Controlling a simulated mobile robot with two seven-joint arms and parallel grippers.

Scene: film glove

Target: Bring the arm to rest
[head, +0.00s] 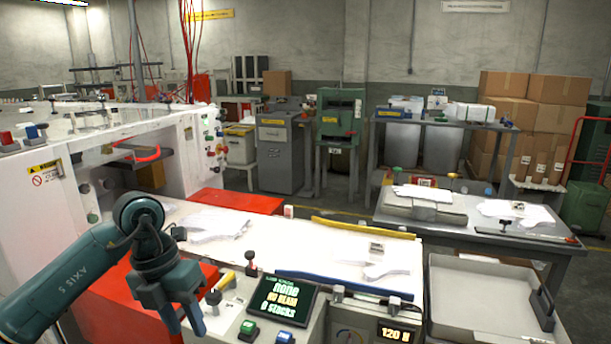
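My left arm (75,268) comes in from the lower left, dark teal, with its wrist bent downward. My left gripper (181,318) hangs at the lower left of the head view, fingers pointing down. Its fingers look apart, and I see nothing between them. It is in front of a red surface and just left of the control panel (228,318). My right gripper is out of view.
The panel carries a lit display (283,301), knobs and a green button (248,328). Behind it, a white worktable (300,245) holds film gloves (385,268) between yellow and blue rails. A grey tray (470,318) stands at right. A white machine (40,200) stands at left.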

